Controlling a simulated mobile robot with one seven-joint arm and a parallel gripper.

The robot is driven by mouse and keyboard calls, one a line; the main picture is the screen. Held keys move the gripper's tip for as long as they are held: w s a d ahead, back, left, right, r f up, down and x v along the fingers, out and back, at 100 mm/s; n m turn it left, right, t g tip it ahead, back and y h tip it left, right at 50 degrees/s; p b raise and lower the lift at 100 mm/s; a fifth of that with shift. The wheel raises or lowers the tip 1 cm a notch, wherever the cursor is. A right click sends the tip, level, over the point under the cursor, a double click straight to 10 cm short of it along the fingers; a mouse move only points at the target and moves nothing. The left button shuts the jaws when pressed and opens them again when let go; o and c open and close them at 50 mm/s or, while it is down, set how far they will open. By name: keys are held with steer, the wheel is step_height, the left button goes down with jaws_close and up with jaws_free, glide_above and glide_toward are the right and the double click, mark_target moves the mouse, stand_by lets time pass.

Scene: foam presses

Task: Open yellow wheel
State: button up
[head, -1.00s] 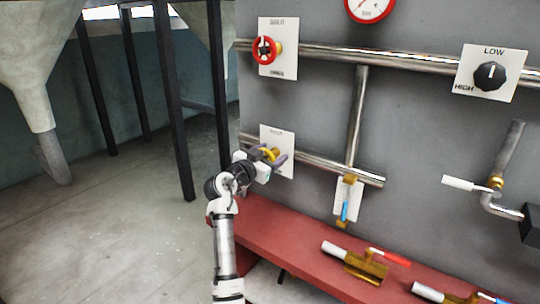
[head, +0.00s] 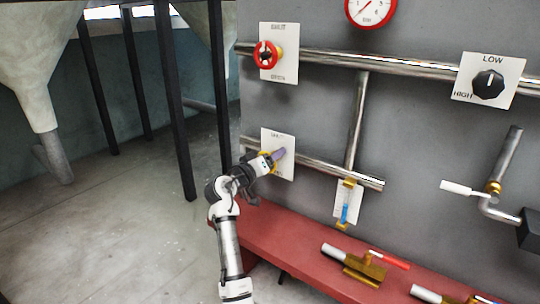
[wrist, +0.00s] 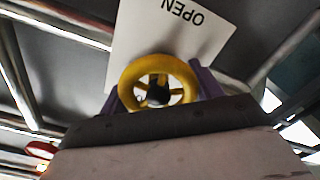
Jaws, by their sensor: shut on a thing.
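The yellow wheel (wrist: 189,74) has spokes and a dark hub and sits in front of a white plate (wrist: 210,22) whose word OPEN shows upside down in the wrist view. In the head view the plate (head: 287,172) is on the grey wall and my gripper (head: 277,157) covers most of the wheel. My gripper, with purple fingers, is at the wheel, one finger on each side of it in the wrist view (wrist: 160,92). It is shut on the wheel. The lower part of the wheel is hidden by the gripper body.
A red wheel (head: 267,55) is on a plate above. Metal pipes (head: 330,173) run along the wall beside the yellow wheel. A red bench (head: 290,243) with brass valves (head: 362,267) juts out below. The floor at left (head: 110,235) is clear.

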steer(key=n+p, duration=0.2)
steer(key=n, duration=0.2)
steer(key=shift+a+n, duration=0.1)
steer(key=shift+n, duration=0.2)
steer(key=shift+f+n+p, duration=0.15)
steer(key=shift+n+p, duration=1)
steer(key=shift+n, duration=0.65)
steer(key=shift+f, duration=0.1)
steer(key=o, duration=1)
steer(key=b+v, duration=0.3)
steer(key=v, duration=1)
steer(key=shift+s+a+b, duration=0.3)
steer(key=shift+b, duration=0.05)
